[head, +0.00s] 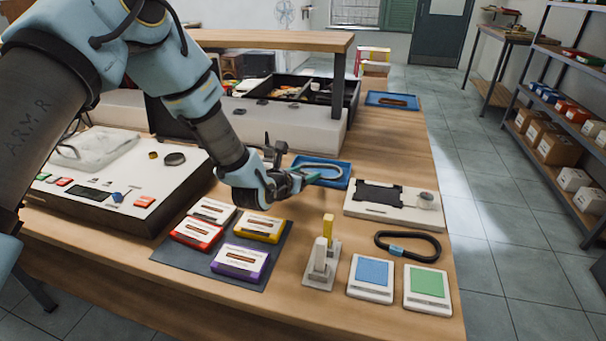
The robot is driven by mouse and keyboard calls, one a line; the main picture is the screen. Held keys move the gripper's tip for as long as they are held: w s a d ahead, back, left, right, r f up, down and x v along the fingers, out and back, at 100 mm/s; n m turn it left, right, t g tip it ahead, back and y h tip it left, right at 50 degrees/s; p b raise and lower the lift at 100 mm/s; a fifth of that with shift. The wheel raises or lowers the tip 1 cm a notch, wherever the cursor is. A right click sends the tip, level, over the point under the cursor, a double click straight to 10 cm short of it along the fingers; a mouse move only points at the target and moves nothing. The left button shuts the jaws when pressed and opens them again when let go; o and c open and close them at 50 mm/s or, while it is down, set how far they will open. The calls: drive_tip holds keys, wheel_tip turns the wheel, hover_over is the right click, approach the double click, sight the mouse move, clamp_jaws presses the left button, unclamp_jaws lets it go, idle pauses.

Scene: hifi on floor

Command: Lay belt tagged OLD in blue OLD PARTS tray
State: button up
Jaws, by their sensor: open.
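A blue tray (345,181) lies on the bench in mid-picture, just beyond my gripper (298,176). A black looped belt (410,236) with a blue tag (397,251) lies on the bench at the right. A second blue tray (372,98) with a brown thing in it sits farther back. No lettering on tags or trays is readable.
A grey mat (195,262) with several cassettes, a small stand (318,270) and two pads, blue (371,273) and green (427,285), occupy the front. A white plate with a black part (380,194) lies right of the near tray. A raised shelf (270,40) spans the back.

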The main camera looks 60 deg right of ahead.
drive_tip(key=shift+r+p, duration=0.4)
drive_tip(key=b+v, duration=0.3)
drive_tip(key=v, duration=0.9)
drive_tip(key=shift+r, duration=0.25)
